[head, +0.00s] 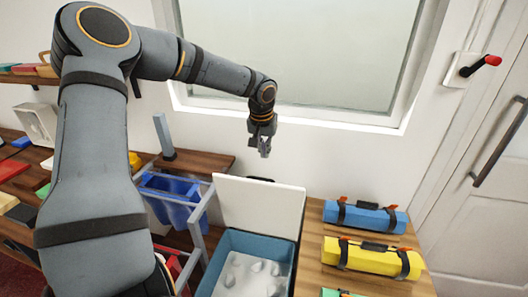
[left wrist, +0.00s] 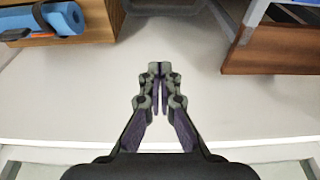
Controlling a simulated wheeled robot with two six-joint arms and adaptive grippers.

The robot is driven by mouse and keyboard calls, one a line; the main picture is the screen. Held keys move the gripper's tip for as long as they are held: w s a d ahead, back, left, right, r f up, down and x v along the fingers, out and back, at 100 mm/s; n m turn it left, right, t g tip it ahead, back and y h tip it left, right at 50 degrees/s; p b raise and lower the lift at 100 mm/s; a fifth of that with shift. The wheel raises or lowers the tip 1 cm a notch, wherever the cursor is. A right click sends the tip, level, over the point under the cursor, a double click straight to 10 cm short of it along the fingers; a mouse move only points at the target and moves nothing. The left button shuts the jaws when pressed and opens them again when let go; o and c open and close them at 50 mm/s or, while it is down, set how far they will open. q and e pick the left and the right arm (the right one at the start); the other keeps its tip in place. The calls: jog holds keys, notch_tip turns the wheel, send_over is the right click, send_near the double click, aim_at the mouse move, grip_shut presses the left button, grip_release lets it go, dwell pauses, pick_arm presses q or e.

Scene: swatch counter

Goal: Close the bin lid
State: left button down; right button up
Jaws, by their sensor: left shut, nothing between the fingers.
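The bin (head: 219,262) is a blue open box with pale contents, low in the middle of the head view. Its white lid (head: 258,207) stands raised at the bin's far side, so the bin is open. My left gripper (head: 264,150) is above and beyond the lid's top edge, near the wall below the window, and apart from the lid. Its fingers are together and empty, as the left wrist view also shows (left wrist: 160,72). My right gripper is not in view.
A blue roll (head: 365,217) and a yellow roll (head: 372,257) lie on the wooden counter right of the bin. A blue bin in a grey frame (head: 178,200) stands to the left. A red-tipped lever (head: 481,65) is on the right wall.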

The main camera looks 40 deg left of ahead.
pick_arm(q)
notch_tip(320, 180, down, 7)
jog(key=s+p, duration=0.1)
jog(key=p, duration=0.1)
jog(key=shift+s+d, duration=0.25)
jog(key=shift+d, duration=0.1)
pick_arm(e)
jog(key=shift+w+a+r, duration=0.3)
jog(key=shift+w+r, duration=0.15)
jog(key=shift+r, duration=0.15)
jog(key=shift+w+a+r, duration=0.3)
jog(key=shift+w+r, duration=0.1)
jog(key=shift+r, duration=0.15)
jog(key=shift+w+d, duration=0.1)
